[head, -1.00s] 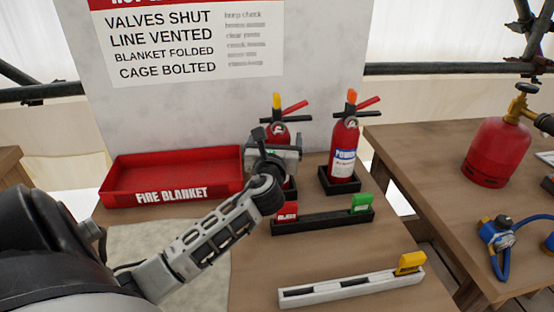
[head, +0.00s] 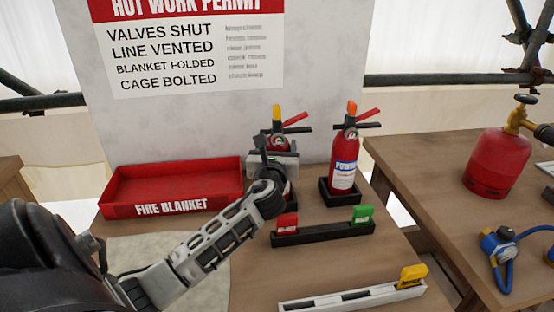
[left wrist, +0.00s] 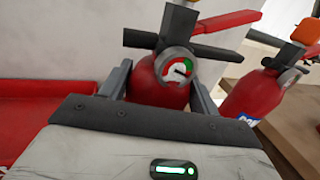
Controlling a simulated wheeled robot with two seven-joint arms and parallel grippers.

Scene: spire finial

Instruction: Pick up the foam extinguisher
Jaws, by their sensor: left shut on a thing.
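A red extinguisher with a yellow top piece (head: 277,142) stands at the back of the table, behind my left gripper. It also shows in the left wrist view (left wrist: 159,93), with a round gauge, a black handle and a red lever. My left gripper (left wrist: 160,84) is shut on its upper body, one finger on each side. In the head view the gripper (head: 272,160) hides most of the body, so I cannot read its label. A second red extinguisher (head: 344,160), labelled as powder, with an orange top piece, stands upright to the right in a black holder. My right gripper is not in view.
A red fire blanket tray (head: 170,208) lies to the left. A black rack (head: 325,233) with a red and a green block and a pale rack (head: 350,299) with a yellow block lie in front. A side table (head: 440,160) at right holds a red gas cylinder (head: 497,160).

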